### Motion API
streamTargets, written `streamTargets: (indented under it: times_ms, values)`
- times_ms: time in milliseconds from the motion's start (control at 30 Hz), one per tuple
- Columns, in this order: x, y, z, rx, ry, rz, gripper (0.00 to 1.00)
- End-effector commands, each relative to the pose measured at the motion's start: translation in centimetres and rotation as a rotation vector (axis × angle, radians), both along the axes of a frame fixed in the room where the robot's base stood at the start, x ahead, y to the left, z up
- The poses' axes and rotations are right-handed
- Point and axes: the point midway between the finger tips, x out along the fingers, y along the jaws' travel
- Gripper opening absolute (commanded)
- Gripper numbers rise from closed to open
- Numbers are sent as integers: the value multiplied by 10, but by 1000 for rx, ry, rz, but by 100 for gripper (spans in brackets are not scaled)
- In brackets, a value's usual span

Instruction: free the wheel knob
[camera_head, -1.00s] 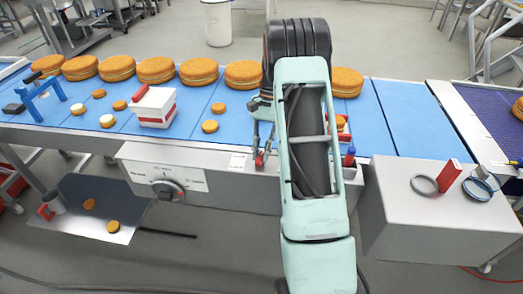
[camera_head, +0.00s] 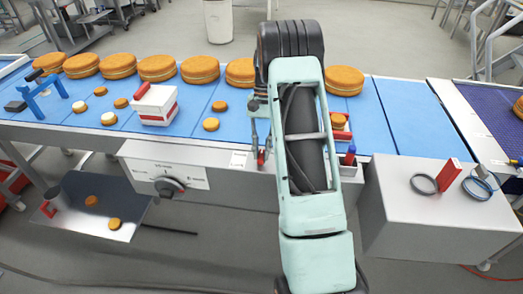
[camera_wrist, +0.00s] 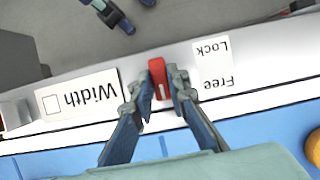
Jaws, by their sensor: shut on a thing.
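A small red lever (camera_wrist: 157,69) stands on the pale front rail of the conveyor. In the wrist view it sits between the fingertips of my gripper (camera_wrist: 161,88), which is shut on it. The Free/Lock label (camera_wrist: 213,70) lies just right of the lever, and the Width label (camera_wrist: 81,97) lies left of it. In the head view my gripper (camera_head: 261,148) is at the rail, partly hidden by my arm, with a bit of red at its tips. I cannot make out a wheel knob for certain in the wrist view. My arm hides part of the rail.
A dial (camera_head: 168,187) is on the front panel to the left. A grey box (camera_head: 415,215) bears rings and a red block. Round cakes (camera_head: 157,68) and a white-and-red box (camera_head: 155,105) stand on the blue belt.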

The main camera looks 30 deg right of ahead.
Motion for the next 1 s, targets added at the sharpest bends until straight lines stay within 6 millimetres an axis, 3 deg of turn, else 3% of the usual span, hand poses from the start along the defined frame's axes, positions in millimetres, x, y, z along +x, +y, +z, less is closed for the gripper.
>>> streamTargets:
  times_ms: [200, 567, 1000]
  values:
    - [1, 0, 1, 0, -2, 1, 32]
    - [3, -2, 6, 0, -2, 0, 32]
    - [29, -19, 80, -2, -4, -1, 32]
